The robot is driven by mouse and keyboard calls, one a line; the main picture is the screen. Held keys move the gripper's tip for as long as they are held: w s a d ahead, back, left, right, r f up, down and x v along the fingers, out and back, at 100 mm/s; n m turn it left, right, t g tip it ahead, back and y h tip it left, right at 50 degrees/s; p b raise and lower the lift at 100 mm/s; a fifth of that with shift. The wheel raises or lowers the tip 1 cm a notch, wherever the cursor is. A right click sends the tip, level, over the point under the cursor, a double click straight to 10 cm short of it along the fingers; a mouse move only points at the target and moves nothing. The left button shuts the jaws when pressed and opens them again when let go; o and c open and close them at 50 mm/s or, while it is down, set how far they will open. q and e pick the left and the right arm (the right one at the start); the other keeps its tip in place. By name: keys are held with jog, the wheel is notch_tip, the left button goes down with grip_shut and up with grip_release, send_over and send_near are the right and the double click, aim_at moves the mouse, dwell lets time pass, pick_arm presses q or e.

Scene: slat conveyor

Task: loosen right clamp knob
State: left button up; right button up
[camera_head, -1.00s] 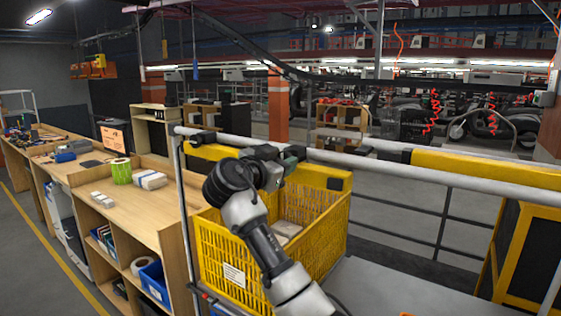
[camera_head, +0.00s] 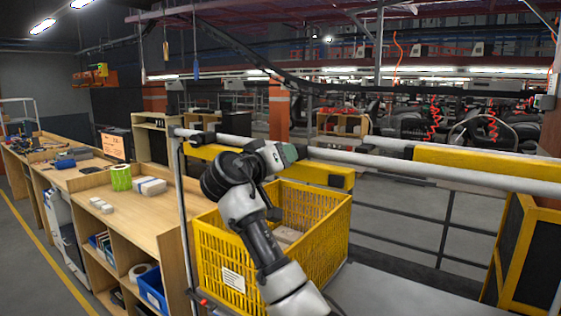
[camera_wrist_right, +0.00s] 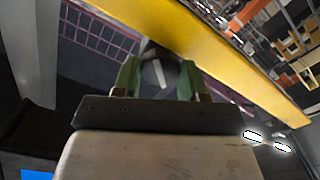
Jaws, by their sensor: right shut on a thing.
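My right gripper (camera_head: 290,154) is at the silver rail (camera_head: 370,163), above the yellow crate. In the right wrist view its two green fingers (camera_wrist_right: 158,80) are shut on a dark round knob (camera_wrist_right: 158,72) with a pale bar across its face. In the head view the knob is hidden behind my gripper and wrist. A yellow beam (camera_wrist_right: 225,55) runs just beyond the fingers in the wrist view. Black clamp pieces (camera_head: 203,138) sit on the rail to the left of my wrist. My left gripper is not in view.
A yellow slatted crate (camera_head: 222,260) stands below my arm, with something pale inside. A wooden bench (camera_head: 135,205) with boxes is at the left. A yellow beam (camera_head: 480,165) hangs along the rail at the right. A dark yellow-edged panel (camera_head: 515,245) stands at the far right.

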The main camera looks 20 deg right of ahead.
jog(key=n, duration=0.8)
jog(key=shift+f+n, duration=0.15)
jog(key=shift+n, duration=0.15)
dwell(0.5)
jog(key=o, duration=0.9)
jog(key=shift+a, duration=0.1)
jog(key=b+v, duration=0.5)
jog(key=v, duration=0.5)
jog(key=shift+s+a, duration=0.2)
jog(key=shift+a, duration=0.05)
